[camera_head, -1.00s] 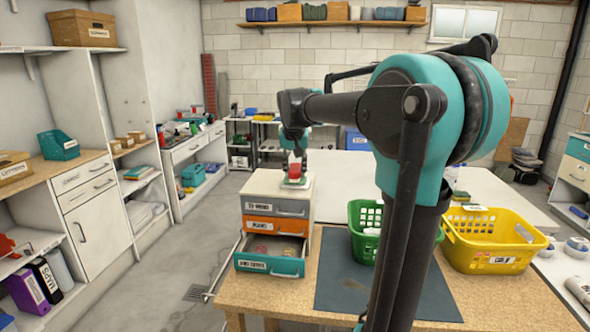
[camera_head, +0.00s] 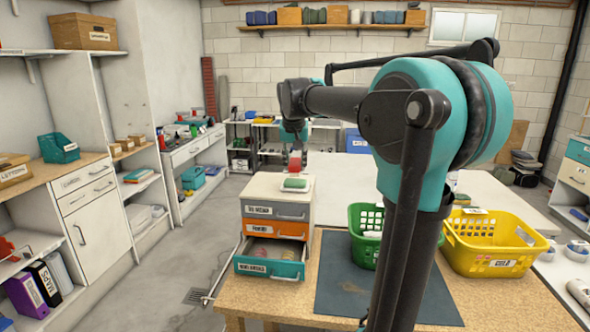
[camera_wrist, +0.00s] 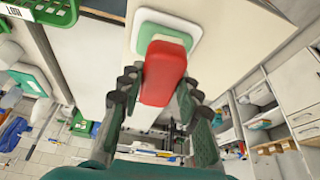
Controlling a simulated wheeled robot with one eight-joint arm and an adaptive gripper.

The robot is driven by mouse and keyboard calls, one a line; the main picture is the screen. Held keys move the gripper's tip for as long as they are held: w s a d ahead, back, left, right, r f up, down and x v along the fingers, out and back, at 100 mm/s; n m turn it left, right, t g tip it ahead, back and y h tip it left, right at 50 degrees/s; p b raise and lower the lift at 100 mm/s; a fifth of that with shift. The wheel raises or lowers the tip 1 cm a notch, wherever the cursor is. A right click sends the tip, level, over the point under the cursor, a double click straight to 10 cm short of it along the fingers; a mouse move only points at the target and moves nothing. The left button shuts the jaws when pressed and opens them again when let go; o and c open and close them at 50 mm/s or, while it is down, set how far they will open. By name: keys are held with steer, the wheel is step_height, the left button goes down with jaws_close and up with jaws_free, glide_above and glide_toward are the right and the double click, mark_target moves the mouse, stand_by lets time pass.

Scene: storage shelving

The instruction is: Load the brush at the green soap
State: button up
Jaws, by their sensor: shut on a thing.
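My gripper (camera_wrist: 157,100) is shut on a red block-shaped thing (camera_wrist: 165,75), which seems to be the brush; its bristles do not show. The red thing also shows in the head view (camera_head: 295,161), just above the drawer cabinet's top. The green soap (camera_head: 296,183) sits on a pale base on top of the cabinet (camera_head: 262,187), below my gripper. A gap shows between the red thing and the soap in the head view. In the wrist view the red thing covers part of the green soap (camera_wrist: 146,40).
The cabinet's bottom teal drawer (camera_head: 270,268) is pulled open, with round items inside. A green basket (camera_head: 365,245) and a yellow basket (camera_head: 500,257) stand right of it on the workbench.

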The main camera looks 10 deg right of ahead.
mark_target(295, 161)
steer(key=shift+r, duration=1.9)
